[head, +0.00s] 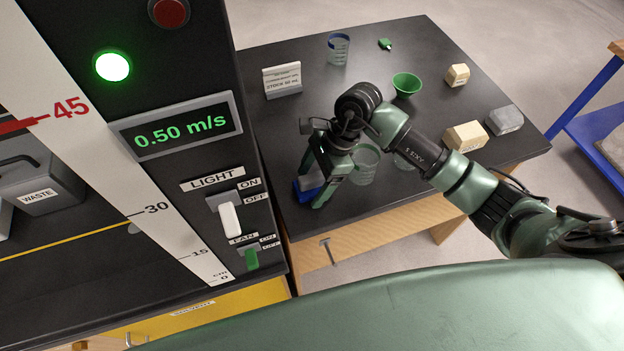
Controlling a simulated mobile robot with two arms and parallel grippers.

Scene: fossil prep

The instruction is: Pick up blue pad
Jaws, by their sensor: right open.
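The blue pad (301,194) lies near the left front edge of the black table. It is a small blue piece with a pale block-like part showing on it, and it is partly hidden by my right gripper. My right gripper (311,189) points down at the pad, with its green fingers apart on either side of it. I cannot tell whether the fingers touch the pad. My left gripper is not in view.
A tall switch panel (190,60) stands close at the left.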

